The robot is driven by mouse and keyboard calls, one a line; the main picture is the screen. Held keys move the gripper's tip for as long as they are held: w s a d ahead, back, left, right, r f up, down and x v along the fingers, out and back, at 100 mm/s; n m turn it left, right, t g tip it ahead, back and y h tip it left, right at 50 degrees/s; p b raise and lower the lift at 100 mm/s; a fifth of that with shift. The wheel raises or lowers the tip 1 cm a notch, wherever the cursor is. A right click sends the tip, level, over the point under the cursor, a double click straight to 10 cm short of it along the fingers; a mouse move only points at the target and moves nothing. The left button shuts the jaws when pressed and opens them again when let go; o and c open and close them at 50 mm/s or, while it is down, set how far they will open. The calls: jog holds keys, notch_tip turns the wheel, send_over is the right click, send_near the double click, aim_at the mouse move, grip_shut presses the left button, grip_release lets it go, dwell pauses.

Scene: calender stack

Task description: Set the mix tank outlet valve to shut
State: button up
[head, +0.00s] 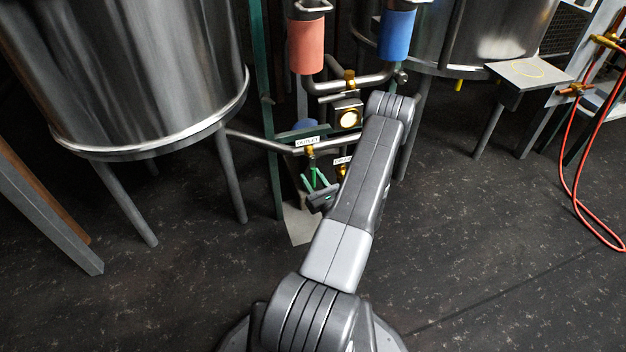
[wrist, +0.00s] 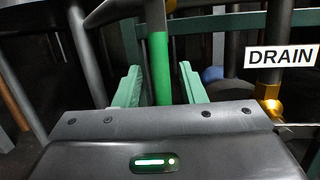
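The OUTLET label (head: 307,141) hangs on the pipe from the left steel tank (head: 150,70), with a brass valve body (head: 310,151) just below it. A lever with a green sleeve (wrist: 160,65) stands upright in the wrist view; it appears to hang down from this valve, across the pipe. Its lower end is hidden behind my gripper. My gripper (head: 317,180) is just below the valve; in the wrist view its two green fingers (wrist: 160,88) are apart, one on each side of the lever, with visible gaps. I see no grip on it.
The DRAIN label (wrist: 281,57) and its brass fitting (wrist: 268,95) are close on the right. A lit lamp box (head: 348,118) and the red (head: 306,47) and blue (head: 396,35) cylinders are above. A green post (head: 267,120) stands left. A red hose (head: 575,190) hangs far right.

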jog(key=shift+s+d, duration=0.1)
jog(key=p+v, duration=0.2)
jog(key=v, duration=1.1)
jog(key=shift+s+f+p, duration=0.2)
jog(key=shift+s+p, duration=0.05)
jog(key=shift+p, duration=0.05)
jog(key=shift+d, duration=0.1)
jog(key=b+x, duration=0.2)
jog(key=x, duration=1.1)
jog(key=shift+w+r+b, duration=0.2)
jog(key=shift+w+b, duration=0.1)
jog(key=shift+w, duration=0.05)
jog(key=shift+s, duration=0.1)
jog(key=p+v, duration=0.3)
jog(key=v, duration=1)
jog(key=b+x, duration=0.3)
jog(key=x, duration=1)
jog(key=shift+s+f, duration=0.1)
jog(key=shift+w+r, duration=0.2)
jog(key=shift+w, duration=0.1)
jog(key=shift+w+d+n+p, duration=0.1)
jog(key=shift+d+n+p, duration=0.3)
jog(key=shift+n, duration=0.6)
